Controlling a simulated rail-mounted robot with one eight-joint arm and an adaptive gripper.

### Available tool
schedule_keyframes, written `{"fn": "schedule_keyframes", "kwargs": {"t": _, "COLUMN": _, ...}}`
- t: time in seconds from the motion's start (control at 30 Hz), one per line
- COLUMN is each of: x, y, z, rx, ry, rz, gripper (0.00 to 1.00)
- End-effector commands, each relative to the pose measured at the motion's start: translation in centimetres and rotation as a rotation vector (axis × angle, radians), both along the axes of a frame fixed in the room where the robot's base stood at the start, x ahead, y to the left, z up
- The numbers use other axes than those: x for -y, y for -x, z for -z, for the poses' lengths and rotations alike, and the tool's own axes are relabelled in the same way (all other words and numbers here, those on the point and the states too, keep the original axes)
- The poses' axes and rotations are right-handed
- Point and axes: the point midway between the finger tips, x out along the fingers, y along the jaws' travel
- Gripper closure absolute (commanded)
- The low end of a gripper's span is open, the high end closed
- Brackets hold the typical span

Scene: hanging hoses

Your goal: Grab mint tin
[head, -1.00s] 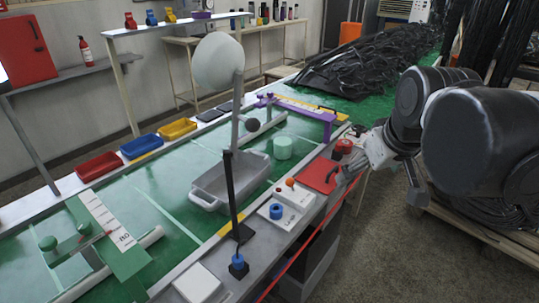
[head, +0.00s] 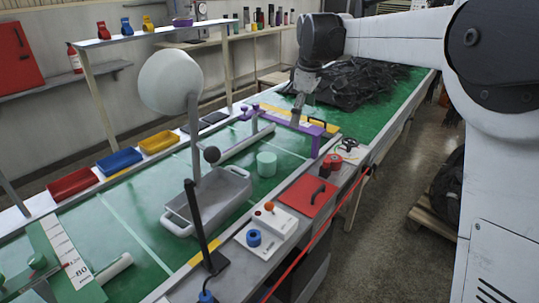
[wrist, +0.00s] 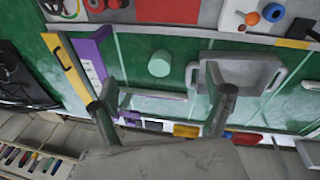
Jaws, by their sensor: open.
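The mint tin, a plain pale-green cylinder (head: 266,164), stands upright on the green table right of a grey tray. It also shows in the wrist view (wrist: 160,63), above centre, its image lying between my two fingers. My gripper (head: 296,117) is in the air over the table, behind the tin and near the purple frame. In the wrist view my gripper (wrist: 161,76) has its fingers wide apart, with nothing between them. The tin is apart from the fingers, beyond them.
The grey handled tray (head: 222,208) and a lamp-like post with a pale globe (head: 170,82) stand left of the tin. A purple frame (head: 310,128) lies behind it. A red plate (head: 308,195) and button box (head: 275,221) line the front edge. Black hoses (head: 355,85) pile at the back.

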Motion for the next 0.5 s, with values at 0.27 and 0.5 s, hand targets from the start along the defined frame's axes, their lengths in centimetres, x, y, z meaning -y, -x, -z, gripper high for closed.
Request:
{"fn": "schedule_keyframes", "kwargs": {"t": 0.27, "x": -4.7, "y": -6.6, "z": 5.2, "rx": -0.073, "ry": 0.050, "rz": -0.229, "gripper": 0.17}}
{"fn": "schedule_keyframes", "kwargs": {"t": 0.5, "x": -8.7, "y": -10.6, "z": 10.8, "rx": -0.135, "ry": 0.085, "rz": -0.425, "gripper": 0.17}}
